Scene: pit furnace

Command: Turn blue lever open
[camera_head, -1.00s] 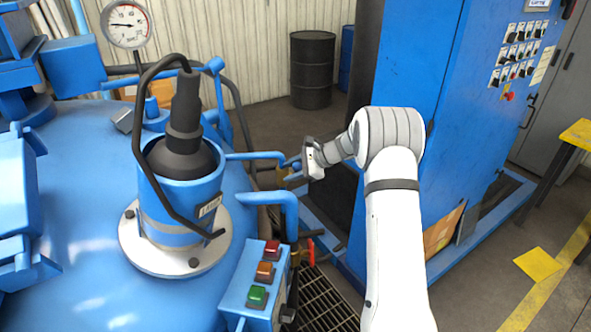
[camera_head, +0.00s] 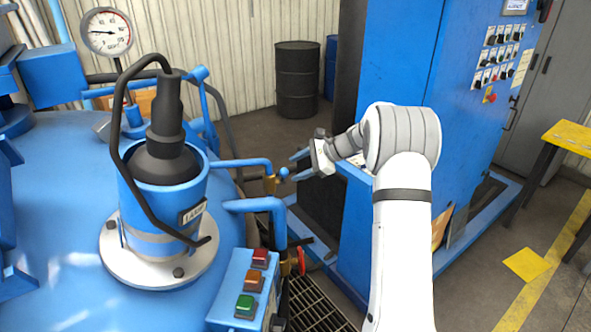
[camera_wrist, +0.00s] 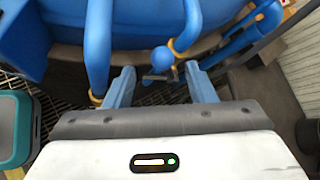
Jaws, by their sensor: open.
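The blue lever shows as a round blue knob (camera_head: 283,172) beside a brass valve fitting (camera_head: 270,184), at the end of a blue pipe from the vessel. In the wrist view the knob (camera_wrist: 163,57) is ahead of my gripper, between the lines of the fingers, with brass (camera_wrist: 180,47) just behind it. My gripper (camera_head: 298,165) is open and empty, just right of the knob in the head view. Its two blue fingers also show apart in the wrist view (camera_wrist: 160,87). The knob appears clear of both fingers. Most of the lever's shaft is hidden behind the knob.
The blue vessel (camera_head: 60,240) with its capped cylinder fills the left. A button box (camera_head: 240,290) and a red valve handle (camera_head: 301,262) are below the lever. A tall blue cabinet (camera_head: 410,80) stands right. A black drum (camera_head: 304,85) is behind on open floor.

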